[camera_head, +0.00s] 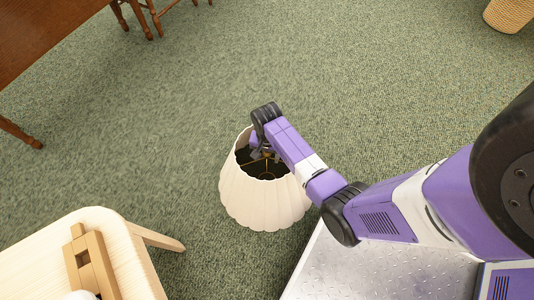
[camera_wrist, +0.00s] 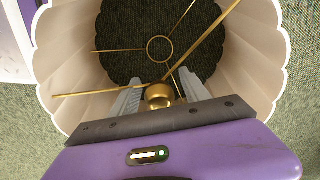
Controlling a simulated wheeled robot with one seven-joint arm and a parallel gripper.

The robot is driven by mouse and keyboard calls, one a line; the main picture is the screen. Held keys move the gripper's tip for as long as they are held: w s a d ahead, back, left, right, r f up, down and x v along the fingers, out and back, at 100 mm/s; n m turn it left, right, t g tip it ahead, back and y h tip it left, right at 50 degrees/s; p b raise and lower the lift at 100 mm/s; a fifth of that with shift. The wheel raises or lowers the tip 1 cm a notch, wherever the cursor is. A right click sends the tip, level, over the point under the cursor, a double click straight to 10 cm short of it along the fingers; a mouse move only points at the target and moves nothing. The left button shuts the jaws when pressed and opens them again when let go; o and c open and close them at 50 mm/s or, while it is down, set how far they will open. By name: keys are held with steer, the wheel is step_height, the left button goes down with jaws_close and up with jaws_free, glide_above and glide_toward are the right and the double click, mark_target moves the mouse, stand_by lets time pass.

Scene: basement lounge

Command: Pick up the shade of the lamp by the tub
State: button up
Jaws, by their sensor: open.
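The cream, scalloped lampshade (camera_head: 262,200) stands on the green carpet, its open top facing up, with brass spokes inside. In the wrist view the shade (camera_wrist: 70,80) surrounds my gripper, with a brass ring and spokes across it. My gripper (camera_head: 262,152) reaches into the shade's open top from above. In the wrist view my gripper (camera_wrist: 160,88) has its two grey fingers apart, one on each side of a brass knob (camera_wrist: 160,95). Whether the fingers touch the knob cannot be told. No lamp base is visible.
A light wooden table (camera_head: 140,262) with a wooden block object (camera_head: 90,262) stands at lower left. A dark wooden table (camera_head: 45,30) and chair legs (camera_head: 140,18) are at upper left. A woven basket (camera_head: 510,14) is at upper right. Carpet beyond the shade is clear.

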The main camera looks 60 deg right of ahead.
steer(key=shift+f, duration=0.35)
steer(key=shift+r, duration=0.1)
jaws_close()
stand_by(1.1)
